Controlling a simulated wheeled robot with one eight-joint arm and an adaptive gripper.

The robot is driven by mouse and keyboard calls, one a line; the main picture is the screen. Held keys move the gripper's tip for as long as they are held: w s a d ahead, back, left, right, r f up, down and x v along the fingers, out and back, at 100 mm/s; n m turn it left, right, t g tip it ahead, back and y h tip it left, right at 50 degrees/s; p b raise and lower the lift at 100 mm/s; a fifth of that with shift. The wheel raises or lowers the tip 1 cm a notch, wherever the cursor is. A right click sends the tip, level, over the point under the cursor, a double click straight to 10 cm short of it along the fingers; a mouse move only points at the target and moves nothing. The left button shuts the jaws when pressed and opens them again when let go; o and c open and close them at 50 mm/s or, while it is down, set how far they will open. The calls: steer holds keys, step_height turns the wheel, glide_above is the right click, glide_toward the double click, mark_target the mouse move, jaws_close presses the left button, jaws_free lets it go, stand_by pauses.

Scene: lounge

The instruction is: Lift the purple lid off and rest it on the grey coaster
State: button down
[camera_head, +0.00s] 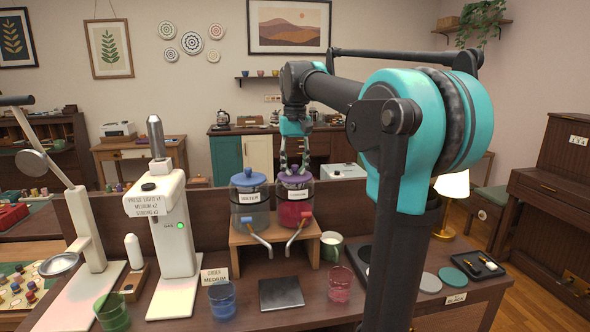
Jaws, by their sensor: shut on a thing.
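The purple lid (295,180) sits at the top of the right-hand dispenser jar (294,209), which holds red liquid and has a white label. My gripper (294,167) comes down from above and is shut on the top of the lid. From this view I cannot tell whether the lid touches the jar rim or is slightly raised. A light grey round coaster (429,283) lies on the right part of the table, beside a teal coaster (452,277). My arm stands between the jar and the coasters.
A blue-lidded water jar (249,203) stands close left of the red one on a wooden stand (273,248). A white machine (172,230) stands left.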

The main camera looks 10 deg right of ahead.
steer(key=shift+w+r, duration=0.15)
steer(key=shift+r, duration=0.25)
steer(key=shift+r, duration=0.35)
steer(key=shift+r, duration=0.2)
steer(key=shift+r, duration=1.95)
steer(key=shift+d, duration=0.1)
